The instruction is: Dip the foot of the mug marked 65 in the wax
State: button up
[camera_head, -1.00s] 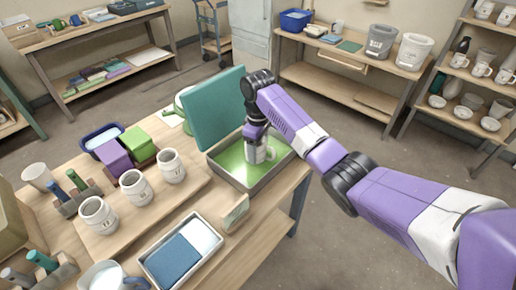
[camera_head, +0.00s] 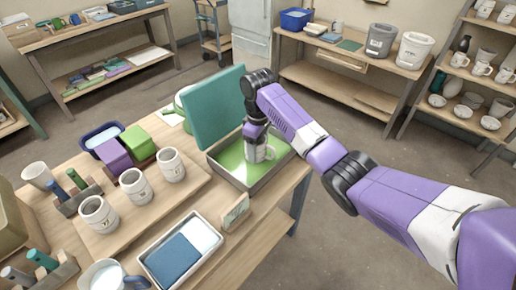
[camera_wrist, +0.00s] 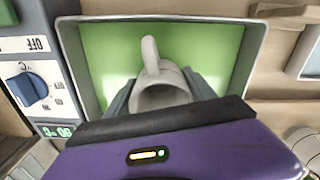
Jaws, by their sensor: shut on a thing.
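My gripper (camera_head: 256,127) points down over the wax pan and is shut on a pale mug (camera_head: 257,150). In the wrist view the mug (camera_wrist: 160,93) sits between the two grey fingers (camera_wrist: 165,95), with its handle toward the top of the picture. The pan (camera_head: 262,187) is a grey metal tray holding green wax (camera_head: 228,160), with a raised teal lid behind it. The mug is upright over or in the green wax. I cannot tell whether its foot touches the wax. Its marking is too small to read.
Three mugs (camera_head: 137,188) stand on a wooden board left of the pan. A tray with a blue pad (camera_head: 175,258) and a small upright card (camera_head: 236,213) are in front. The wrist view shows a control dial (camera_wrist: 28,88) beside the pan. The teal lid (camera_head: 208,107) rises close to my gripper.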

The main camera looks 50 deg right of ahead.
jog(key=shift+r, duration=0.1)
jog(key=shift+r+p, duration=1)
jog(key=shift+p, duration=0.15)
dwell(1.1)
notch_tip(320, 180, up, 8)
jog(key=p, duration=0.7)
jog(key=shift+f, duration=0.25)
